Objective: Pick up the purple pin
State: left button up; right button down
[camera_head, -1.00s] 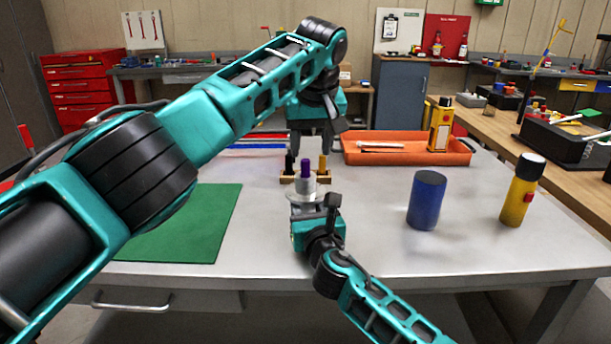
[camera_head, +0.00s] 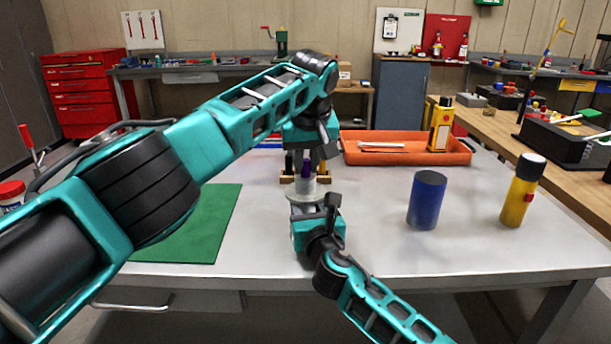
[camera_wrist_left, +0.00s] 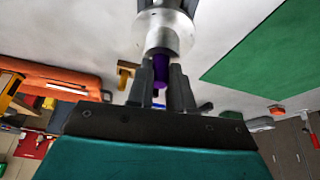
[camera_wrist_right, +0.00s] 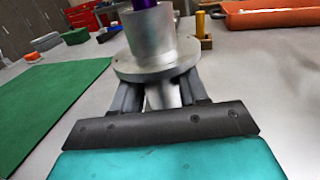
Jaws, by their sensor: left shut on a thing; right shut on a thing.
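The purple pin (camera_head: 306,169) stands upright in the top of a grey metal flanged hub (camera_head: 304,190). My left gripper (camera_head: 306,166) points down from above with its fingers shut on the pin. In the left wrist view the purple pin (camera_wrist_left: 160,72) shows between the fingertips, against the metal hub (camera_wrist_left: 165,30). My right gripper (camera_head: 306,208) is shut on the hub from below. In the right wrist view the fingers close around the lower stem of the hub (camera_wrist_right: 155,62), with the purple pin (camera_wrist_right: 144,4) at the top edge.
A small wooden rack (camera_head: 288,180) with a yellow pin (camera_wrist_right: 200,22) stands behind the hub. A blue cylinder (camera_head: 427,200) and a yellow bottle (camera_head: 522,192) stand to the right. An orange tray (camera_head: 400,158) lies behind. A green mat (camera_head: 190,230) lies left.

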aim_at(307, 162)
pick_arm(q)
grip_shut()
jog(key=shift+r, duration=0.1)
jog(key=shift+r, duration=1.6)
jog(key=a, duration=1.8)
pick_arm(e)
jog(key=c, duration=0.5)
grip_release()
jog(key=shift+s, duration=0.1)
